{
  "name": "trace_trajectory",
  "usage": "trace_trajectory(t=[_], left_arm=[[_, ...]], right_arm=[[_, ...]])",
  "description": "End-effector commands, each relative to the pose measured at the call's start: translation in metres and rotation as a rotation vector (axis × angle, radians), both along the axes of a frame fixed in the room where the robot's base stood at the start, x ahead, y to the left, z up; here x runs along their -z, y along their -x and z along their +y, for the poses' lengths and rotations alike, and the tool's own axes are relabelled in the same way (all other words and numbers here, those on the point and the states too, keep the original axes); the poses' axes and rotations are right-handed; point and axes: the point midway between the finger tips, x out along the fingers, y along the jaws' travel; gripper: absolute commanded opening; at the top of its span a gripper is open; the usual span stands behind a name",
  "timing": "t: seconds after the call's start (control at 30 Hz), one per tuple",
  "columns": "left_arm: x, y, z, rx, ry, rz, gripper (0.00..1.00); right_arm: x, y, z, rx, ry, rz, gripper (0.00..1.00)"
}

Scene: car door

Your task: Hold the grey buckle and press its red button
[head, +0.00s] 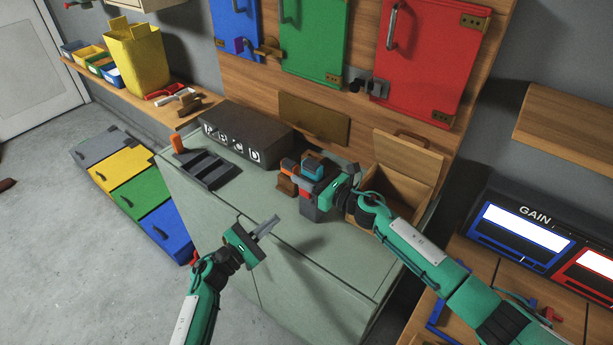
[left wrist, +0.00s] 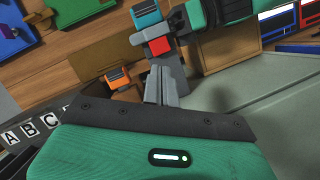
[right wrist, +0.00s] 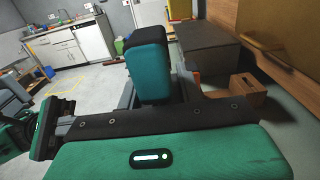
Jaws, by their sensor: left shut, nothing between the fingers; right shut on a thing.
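The grey buckle (head: 311,213) stands on the cabinet top, with its red button (head: 307,190) facing my left gripper. A teal block (head: 313,167) sits at its upper end. My right gripper (head: 326,190) is shut on the buckle from the right; in the right wrist view the teal block (right wrist: 150,72) hides most of the grip. My left gripper (head: 270,226) is shut and empty, in front of the buckle and apart from it. In the left wrist view its fingertips (left wrist: 160,72) point up just below the red button (left wrist: 160,47).
An orange-topped block (head: 288,184) stands just left of the buckle. A black lettered box (head: 246,132) and a dark slotted tray (head: 208,167) lie further left. An open wooden box (head: 400,172) is behind my right gripper. The cabinet top (head: 335,258) in front is clear.

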Motion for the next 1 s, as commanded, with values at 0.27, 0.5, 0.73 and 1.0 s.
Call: trace_trajectory(t=[0.27, 0.5, 0.73, 1.0], left_arm=[[0.0, 0.0, 0.0, 0.0, 0.0, 0.0, 0.0], [0.0, 0.0, 0.0, 0.0, 0.0, 0.0, 0.0], [-0.001, 0.0, 0.0, 0.002, 0.006, 0.0, 0.0], [-0.031, 0.008, -0.008, 0.042, 0.202, 0.0, 0.0]], right_arm=[[0.001, 0.0, 0.0, 0.001, 0.001, 0.001, 0.06], [0.001, 0.0, -0.001, 0.001, 0.001, 0.001, 0.06], [0.001, 0.0, -0.001, 0.001, 0.001, 0.001, 0.06], [0.001, 0.0, -0.001, 0.001, 0.001, 0.001, 0.06]])
